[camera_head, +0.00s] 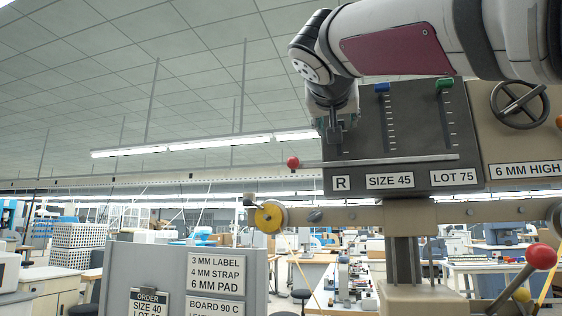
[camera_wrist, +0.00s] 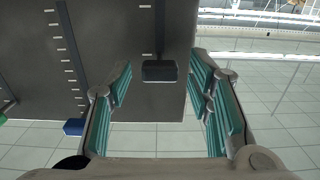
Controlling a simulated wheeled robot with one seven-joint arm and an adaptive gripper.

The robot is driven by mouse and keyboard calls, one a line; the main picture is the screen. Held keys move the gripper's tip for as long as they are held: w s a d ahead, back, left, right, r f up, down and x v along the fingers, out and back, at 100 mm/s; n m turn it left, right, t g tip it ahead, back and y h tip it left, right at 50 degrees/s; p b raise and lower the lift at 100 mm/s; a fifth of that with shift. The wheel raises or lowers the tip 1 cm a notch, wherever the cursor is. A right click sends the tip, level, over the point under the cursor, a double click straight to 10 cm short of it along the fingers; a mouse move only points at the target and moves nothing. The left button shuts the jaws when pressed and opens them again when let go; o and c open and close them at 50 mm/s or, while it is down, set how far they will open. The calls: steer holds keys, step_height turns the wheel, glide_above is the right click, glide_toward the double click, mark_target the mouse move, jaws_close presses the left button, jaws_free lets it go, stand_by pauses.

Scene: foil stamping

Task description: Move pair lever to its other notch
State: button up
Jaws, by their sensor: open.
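A dark panel (camera_head: 408,135) carries upright slots with sliding knobs. A black knob (camera_wrist: 159,71) above the "R" plate (camera_head: 341,183) is probably the pair lever; no label names it. In the wrist view it sits between the spread fingers of my gripper (camera_wrist: 161,85), with a gap on each side. Two short notch marks show along its slot, one beside the knob and one farther off. In the head view my gripper (camera_head: 337,124) is open in front of the panel's left part and partly covers that slot.
A blue knob (camera_head: 382,87) and a green knob (camera_head: 444,84) sit high in slots to the right. A red-balled rod (camera_head: 293,162) crosses below my gripper. A handwheel (camera_head: 519,104) is at right. A grey sign board (camera_head: 175,263) stands lower left.

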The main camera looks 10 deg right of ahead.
mark_target(339, 154)
jaws_close()
steer(key=shift+f, duration=0.15)
step_height(339, 154, down, 5)
steer(key=b, duration=0.7)
steer(key=shift+w+f, duration=0.1)
steer(key=shift+f, duration=0.1)
jaws_free()
